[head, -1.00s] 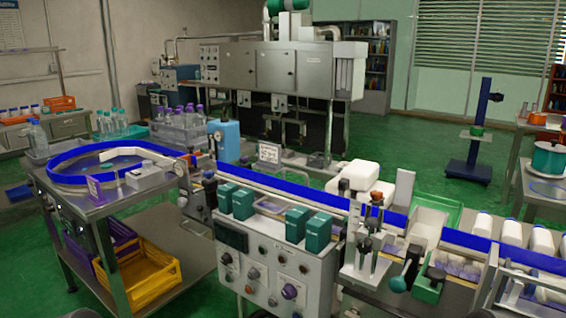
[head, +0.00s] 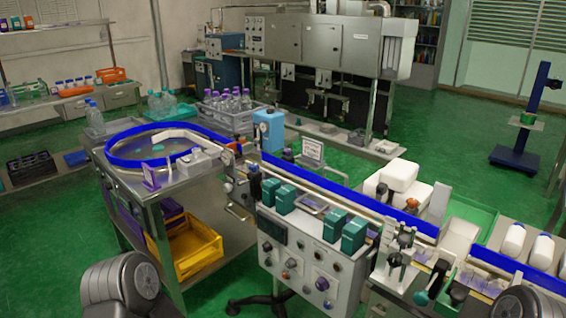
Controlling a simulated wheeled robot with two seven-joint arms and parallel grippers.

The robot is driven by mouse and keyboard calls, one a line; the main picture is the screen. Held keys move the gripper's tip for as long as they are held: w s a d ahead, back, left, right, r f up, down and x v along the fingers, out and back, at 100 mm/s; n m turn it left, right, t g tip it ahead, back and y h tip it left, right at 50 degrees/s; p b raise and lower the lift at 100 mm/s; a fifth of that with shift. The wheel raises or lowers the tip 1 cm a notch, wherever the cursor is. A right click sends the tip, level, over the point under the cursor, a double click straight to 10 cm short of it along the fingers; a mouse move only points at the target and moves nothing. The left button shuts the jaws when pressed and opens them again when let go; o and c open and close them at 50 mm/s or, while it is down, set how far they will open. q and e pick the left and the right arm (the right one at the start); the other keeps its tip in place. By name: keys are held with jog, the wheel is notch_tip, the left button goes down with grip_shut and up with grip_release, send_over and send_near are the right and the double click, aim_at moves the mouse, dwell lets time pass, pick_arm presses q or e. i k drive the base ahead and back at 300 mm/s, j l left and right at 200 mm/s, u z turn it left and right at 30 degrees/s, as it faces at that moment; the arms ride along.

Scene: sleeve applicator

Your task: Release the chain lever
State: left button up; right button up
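A lever with a dark teal ball knob (head: 421,298) stands at the front of the conveyor line, at the lower right of the head view. Its grey arm (head: 438,275) leans up and to the right from the knob. I see no label on it, so I cannot tell whether it is the chain lever. Dark, rounded parts of my own arms show at the bottom left and bottom right edges. Neither gripper is in view, and nothing of mine visibly touches the lever.
The control cabinet (head: 290,262) with knobs and teal boxes stands left of the lever. A blue-railed conveyor (head: 335,197) runs behind it. A round feeder table (head: 150,180) with a yellow crate (head: 192,250) below stands left. Green floor (head: 60,235) is open at the left.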

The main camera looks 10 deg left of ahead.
aim_at(243, 196)
jog(key=i+j+z, duration=0.2)
jog(key=i+j, duration=0.15)
jog(key=j, duration=0.3)
jog(key=i+j+z, duration=0.1)
jog(key=j, duration=0.25)
jog(key=i+j+z, duration=0.1)
jog(key=i+j, duration=0.15)
jog(key=i+j+z, duration=0.1)
jog(key=j, duration=0.35)
jog(key=i, duration=0.05)
